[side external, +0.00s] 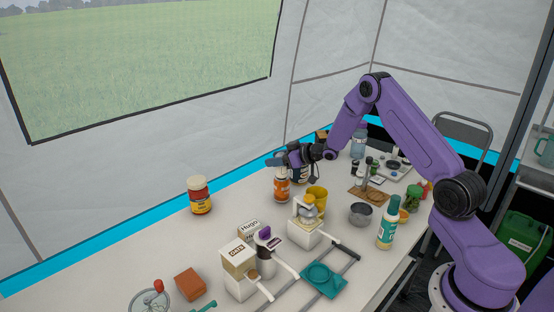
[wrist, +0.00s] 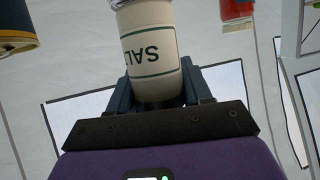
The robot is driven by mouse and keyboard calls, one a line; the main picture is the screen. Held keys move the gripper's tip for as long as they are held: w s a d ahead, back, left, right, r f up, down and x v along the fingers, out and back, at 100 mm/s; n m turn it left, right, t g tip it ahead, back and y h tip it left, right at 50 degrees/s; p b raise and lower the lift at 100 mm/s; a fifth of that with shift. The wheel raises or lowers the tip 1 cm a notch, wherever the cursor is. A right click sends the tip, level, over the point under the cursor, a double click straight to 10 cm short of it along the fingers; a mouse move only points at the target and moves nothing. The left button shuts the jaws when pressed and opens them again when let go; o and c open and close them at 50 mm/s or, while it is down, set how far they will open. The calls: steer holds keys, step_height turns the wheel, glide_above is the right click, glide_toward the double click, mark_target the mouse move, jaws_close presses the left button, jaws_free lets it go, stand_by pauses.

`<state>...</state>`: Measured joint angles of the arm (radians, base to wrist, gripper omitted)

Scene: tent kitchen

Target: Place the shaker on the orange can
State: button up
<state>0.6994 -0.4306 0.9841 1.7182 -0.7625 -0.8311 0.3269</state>
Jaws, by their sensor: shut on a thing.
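My gripper (wrist: 165,95) is shut on a cream shaker (wrist: 152,50) lettered "SALT", whose lettering appears upside down in the wrist view. In the side view my gripper (side external: 281,160) reaches left from the purple arm. It appears just above an orange can (side external: 281,189) with a white label. The shaker is too small and too hidden by the fingers to make out in the side view. I cannot tell there whether it touches the can.
A dark can (side external: 301,174) stands close behind the orange can. A red and yellow jar (side external: 200,196) stands further left. A yellow cup (side external: 317,195), white canisters (side external: 241,281), a metal pot (side external: 361,213) and a green-capped bottle (side external: 388,226) stand nearer. The table between jar and orange can is clear.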

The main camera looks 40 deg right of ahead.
steer(key=shift+f, duration=0.15)
steer(key=o, duration=1.1)
